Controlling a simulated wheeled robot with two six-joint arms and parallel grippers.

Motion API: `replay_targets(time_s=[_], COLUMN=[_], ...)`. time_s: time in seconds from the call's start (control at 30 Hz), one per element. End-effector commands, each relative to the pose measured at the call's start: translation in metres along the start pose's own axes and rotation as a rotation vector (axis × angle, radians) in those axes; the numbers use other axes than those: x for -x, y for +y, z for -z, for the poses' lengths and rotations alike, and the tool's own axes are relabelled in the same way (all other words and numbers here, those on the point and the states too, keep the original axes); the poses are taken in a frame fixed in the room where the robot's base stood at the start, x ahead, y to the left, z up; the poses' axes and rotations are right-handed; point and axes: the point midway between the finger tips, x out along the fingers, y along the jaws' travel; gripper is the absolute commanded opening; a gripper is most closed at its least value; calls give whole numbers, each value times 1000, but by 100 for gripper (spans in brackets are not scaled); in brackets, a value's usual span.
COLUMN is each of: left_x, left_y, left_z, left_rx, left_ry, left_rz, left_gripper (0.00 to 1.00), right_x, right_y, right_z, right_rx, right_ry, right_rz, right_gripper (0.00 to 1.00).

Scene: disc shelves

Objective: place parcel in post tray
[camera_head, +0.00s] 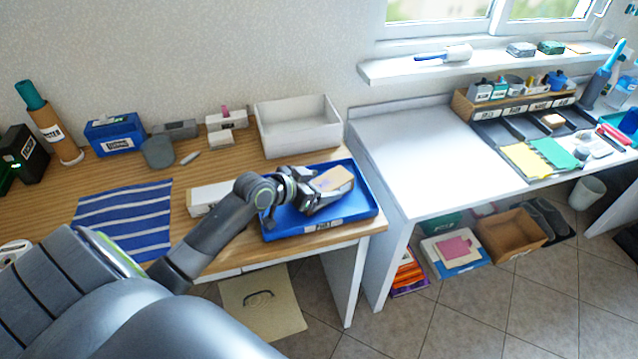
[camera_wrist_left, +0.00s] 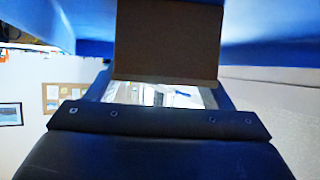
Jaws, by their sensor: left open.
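The parcel (camera_head: 333,179) is a small tan box. It is in the blue post tray (camera_head: 352,213) at the right end of the wooden desk. My left gripper (camera_head: 318,193) is over the tray, with its fingers at the parcel. It is open. In the left wrist view the brown parcel (camera_wrist_left: 167,40) fills the space ahead of the gripper, with the blue tray (camera_wrist_left: 262,55) around it. The parcel's underside is hidden, so I cannot tell whether it rests flat on the tray floor. My right gripper is out of view.
A white open box (camera_head: 300,135) stands behind the tray. A white box (camera_head: 207,198) lies left of it, partly behind my arm. A striped blue cloth (camera_head: 125,218) covers the desk further left. The white desk (camera_head: 420,160) to the right has a clear top nearby.

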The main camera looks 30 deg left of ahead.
Motion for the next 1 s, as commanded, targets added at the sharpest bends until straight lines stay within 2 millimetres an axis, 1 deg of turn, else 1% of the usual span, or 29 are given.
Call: replay_targets(time_s=[0.13,0.23,0.5,0.7,0.83,1.0], left_x=[4,16,68,99,112,120], left_y=[0,-1,0,-1,-1,0], left_z=[3,2,2,2,3,3], left_rx=[-2,-5,-6,-5,-3,-1], left_ry=[0,-1,-4,-5,-2,-1], left_rz=[1,3,0,1,2,0], left_gripper=[74,74,74,74,74,74], right_x=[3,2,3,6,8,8], right_y=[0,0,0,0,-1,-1], right_z=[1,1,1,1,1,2], right_rx=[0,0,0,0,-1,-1], right_ry=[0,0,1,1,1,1], right_rz=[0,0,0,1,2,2], right_gripper=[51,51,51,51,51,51])
